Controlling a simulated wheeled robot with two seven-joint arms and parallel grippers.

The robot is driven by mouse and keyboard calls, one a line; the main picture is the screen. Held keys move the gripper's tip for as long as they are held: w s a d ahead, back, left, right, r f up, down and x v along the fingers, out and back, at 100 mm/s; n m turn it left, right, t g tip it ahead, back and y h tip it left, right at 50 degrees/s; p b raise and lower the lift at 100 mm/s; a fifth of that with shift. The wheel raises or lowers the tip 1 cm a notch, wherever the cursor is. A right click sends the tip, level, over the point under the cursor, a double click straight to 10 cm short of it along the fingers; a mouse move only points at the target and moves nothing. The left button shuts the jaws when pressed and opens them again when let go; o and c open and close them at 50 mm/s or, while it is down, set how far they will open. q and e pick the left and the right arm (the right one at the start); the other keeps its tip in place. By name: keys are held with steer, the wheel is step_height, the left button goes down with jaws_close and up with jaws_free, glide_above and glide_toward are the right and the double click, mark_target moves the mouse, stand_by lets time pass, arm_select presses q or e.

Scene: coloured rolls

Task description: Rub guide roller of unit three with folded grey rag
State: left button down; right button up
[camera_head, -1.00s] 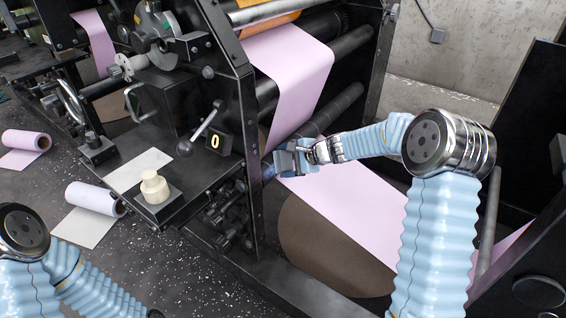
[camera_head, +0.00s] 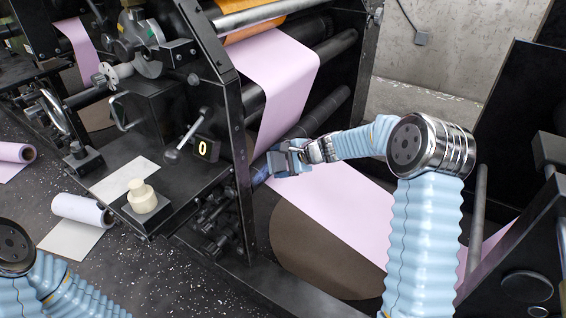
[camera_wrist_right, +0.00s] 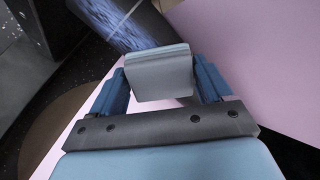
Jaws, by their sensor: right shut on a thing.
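My right gripper (camera_head: 286,158) is at the near machine, just inside its black side frame. In the right wrist view its two blue fingers (camera_wrist_right: 162,85) are shut on the folded grey rag (camera_wrist_right: 160,76). The rag's far edge overlaps a dark roller with blue streaks (camera_wrist_right: 118,20); contact cannot be told for certain. The roller's streaked end also shows in the head view (camera_head: 262,175), left of the gripper; the gripper hides part of it. My left arm shows at the lower left, but its gripper is out of view.
A pink web (camera_head: 340,215) runs beneath the gripper, past a large brown roll (camera_head: 315,255). The black side frame (camera_head: 240,165) stands close on the left.

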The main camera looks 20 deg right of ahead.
mark_target(257, 180)
steer(key=shift+s+a+f+b, duration=0.15)
steer(key=shift+s+a+b, duration=0.1)
steer(key=shift+a, duration=0.3)
steer(key=shift+s+a+f+b, duration=0.1)
steer(key=shift+s+a, duration=0.15)
steer(key=shift+a, duration=0.3)
steer(key=shift+s+a, duration=0.1)
steer(key=shift+a, duration=0.05)
steer(key=shift+c, duration=0.4)
steer(key=shift+s+a+b, duration=0.9)
steer(key=shift+a+b, duration=0.05)
steer(key=shift+a, duration=0.2)
steer(key=shift+s+a+r, duration=0.1)
steer(key=shift+s+a, duration=0.3)
steer(key=shift+a, duration=0.1)
steer(key=shift+s+a+b, duration=0.5)
steer(key=shift+a+b, duration=0.05)
steer(key=shift+b, duration=0.2)
steer(key=shift+s+a+b, duration=0.45)
steer(key=shift+s+a, duration=0.25)
steer(key=shift+a, duration=0.1)
steer(key=shift+d+r, duration=0.1)
